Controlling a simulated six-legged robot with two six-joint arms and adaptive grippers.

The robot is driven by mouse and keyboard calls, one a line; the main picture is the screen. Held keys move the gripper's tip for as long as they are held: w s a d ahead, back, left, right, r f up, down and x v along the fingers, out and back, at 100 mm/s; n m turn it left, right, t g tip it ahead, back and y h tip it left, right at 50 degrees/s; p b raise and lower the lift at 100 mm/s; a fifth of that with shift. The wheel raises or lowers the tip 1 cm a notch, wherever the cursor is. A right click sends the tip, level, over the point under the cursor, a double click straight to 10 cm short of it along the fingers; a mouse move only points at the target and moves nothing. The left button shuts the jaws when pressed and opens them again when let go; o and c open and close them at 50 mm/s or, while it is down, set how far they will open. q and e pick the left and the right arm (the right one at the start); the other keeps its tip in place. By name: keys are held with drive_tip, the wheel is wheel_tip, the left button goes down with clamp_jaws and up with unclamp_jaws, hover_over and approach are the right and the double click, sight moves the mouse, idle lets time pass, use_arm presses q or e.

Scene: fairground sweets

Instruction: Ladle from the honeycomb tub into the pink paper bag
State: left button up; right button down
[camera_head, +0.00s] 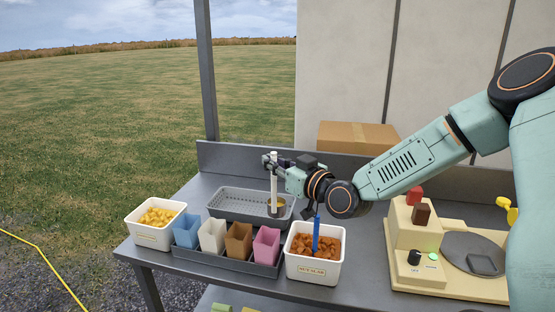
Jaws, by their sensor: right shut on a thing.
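My right gripper (272,162) is shut on the upright white handle of a ladle (274,185). The ladle's grey cup hangs low at the right end of the grey tray; a brownish patch shows inside it, but I cannot tell what it is. The pink paper bag (266,246) stands open at the right end of a dark rack, in front of the ladle. A white tub (328,272) of orange-brown pieces stands right of it, with a blue handle upright in it. Another white tub (150,238) of yellow chunks stands at far left. Their labels are too small to read surely. My left gripper is out of view.
Blue (186,231), white (212,235) and brown (238,241) bags share the dark rack (222,262) with the pink one. The grey perforated tray (225,198) lies behind them. A cream machine (425,272) stands right, a cardboard box (358,136) behind.

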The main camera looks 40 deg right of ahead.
drive_tip(key=s+a+f+n+b, duration=0.1)
drive_tip(key=a+f+n+b, duration=0.5)
drive_tip(key=f+n+b, duration=0.2)
drive_tip(key=a+f+n+y+b, duration=0.1)
drive_tip(key=a+f+n+b, duration=0.6)
drive_tip(key=b, duration=0.4)
wheel_tip(320, 180, down, 2)
drive_tip(key=shift+s+f+n+t, duration=0.25)
drive_tip(key=shift+s+n+t, duration=0.15)
drive_tip(key=shift+n, duration=0.5)
idle(0.4)
